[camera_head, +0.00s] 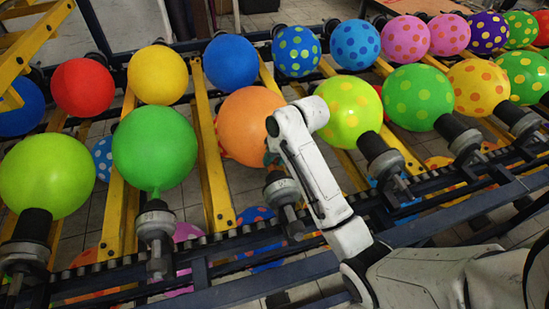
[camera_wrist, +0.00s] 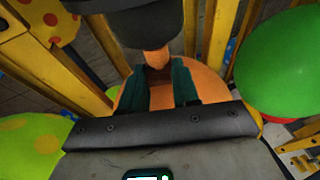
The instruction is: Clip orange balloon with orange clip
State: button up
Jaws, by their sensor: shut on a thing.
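The orange balloon (camera_head: 248,122) sits in the middle row in the head view, partly behind my white arm. In the wrist view its round body (camera_wrist: 212,88) lies behind my fingers, and an orange neck-like piece (camera_wrist: 155,60) runs up to a dark holder (camera_wrist: 135,30). My gripper (camera_wrist: 161,76) has its two dark green fingers on either side of an orange-brown piece at this neck, shut on it. I cannot tell whether that piece is the neck or the orange clip. No separate clip shows clearly. In the head view my fingers are hidden.
A green balloon (camera_head: 155,147) stands left of the orange one and a spotted yellow-green balloon (camera_head: 349,104) right of it. Yellow bars (camera_head: 208,150) flank the orange balloon. Dark rails (camera_head: 245,282) run along the front. More balloons line the back row.

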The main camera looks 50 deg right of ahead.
jog(key=shift+w+f, duration=0.1)
jog(key=shift+f, duration=0.25)
dwell(0.5)
jog(key=o, duration=0.9)
jog(key=shift+r, duration=0.1)
jog(key=shift+w+d+r+p+v, duration=0.1)
jog(key=shift+w+p+v, duration=0.1)
jog(key=shift+p+v, duration=0.9)
jog(key=shift+w+d+r+p+v, duration=0.15)
jog(key=shift+p+v, duration=0.3)
jog(key=shift+v, duration=1.4)
jog(key=shift+w+d+f+p+v, duration=0.1)
jog(key=shift+w+p+v, duration=0.1)
jog(key=shift+p+v, duration=0.9)
jog(key=shift+s+r+b, duration=0.15)
jog(key=shift+r+b, duration=0.2)
